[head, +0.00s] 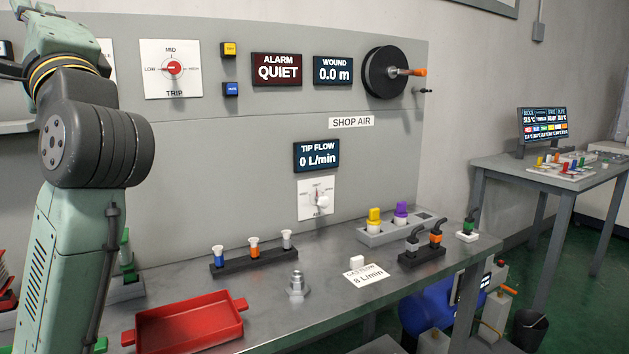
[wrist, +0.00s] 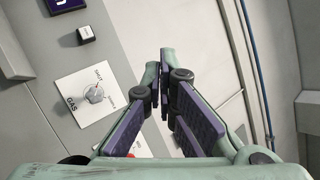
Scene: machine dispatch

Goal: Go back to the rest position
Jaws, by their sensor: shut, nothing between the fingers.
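My gripper (wrist: 163,75) shows in the wrist view, with its two dark-padded fingers together and nothing between them. It hangs in front of the grey panel and the pale wall, touching neither as far as I can see. A white plate with a GAS dial (wrist: 92,97) is to the left of the fingers. In the head view my arm rises along the left edge, and its gripper is out of frame.
A hose reel (head: 385,73) sticks out from the panel. A second table (head: 560,176) stands at the right.

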